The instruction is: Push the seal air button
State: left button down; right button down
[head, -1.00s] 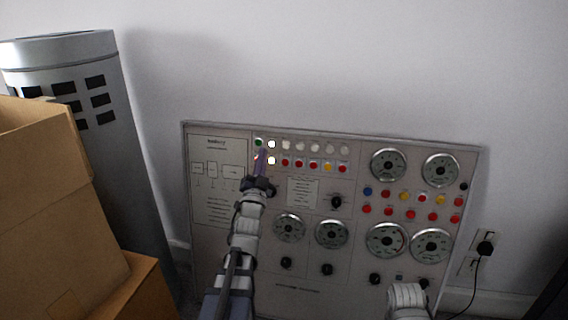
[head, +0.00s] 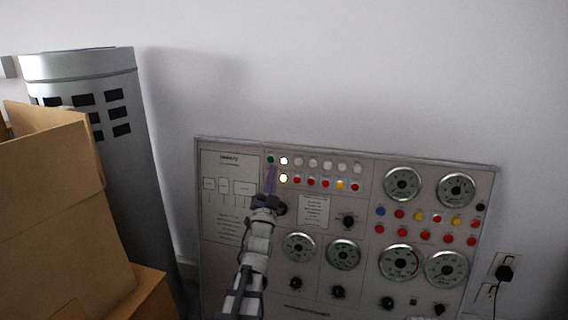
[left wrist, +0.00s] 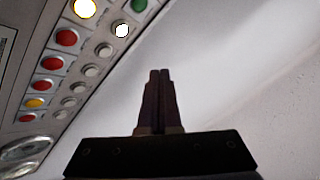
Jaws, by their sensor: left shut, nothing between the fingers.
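The grey control panel (head: 330,270) leans by the wall and carries rows of round buttons and lamps. I cannot read which one is the seal air button. A green button (head: 270,159) is at the upper left, beside a lit white one (head: 284,160) and above a lit yellow one (head: 283,178). My left gripper (head: 271,172) is in front of this corner, its slim fingers shut and empty, hiding the spot below the green button. In the left wrist view its fingers (left wrist: 160,100) are together; the green button (left wrist: 138,5) shows at the top. Contact cannot be told. My right gripper is out of view.
Cardboard boxes (head: 50,215) stand at the left in front of a grey cylinder (head: 140,170). Gauges (head: 402,184), black knobs and more red, yellow and blue buttons fill the panel's right. A plug (head: 504,272) is in a wall socket at the right.

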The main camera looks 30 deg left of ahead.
pick_arm(q)
jog(key=w, duration=0.2)
jog(key=w+a+f+b, duration=0.1)
jog(key=w, duration=0.4)
jog(key=shift+a+f, duration=0.2)
jog(key=shift+a, duration=0.1)
dwell(1.7)
jog(key=shift+w+a+f, duration=0.1)
jog(key=shift+w, duration=0.3)
jog(key=shift+w+a+b, duration=0.1)
jog(key=shift+w+b, duration=0.2)
jog(key=shift+w, duration=0.05)
dwell(0.6)
jog(key=shift+s, duration=0.1)
jog(key=shift+s+d, duration=0.2)
jog(key=shift+s, duration=0.5)
jog(key=s, duration=0.1)
jog(key=s+p, duration=0.1)
jog(key=s, duration=0.1)
jog(key=s+d+r, duration=0.1)
jog(key=shift+s+r, duration=0.1)
jog(key=shift+s, duration=0.25)
dwell(0.3)
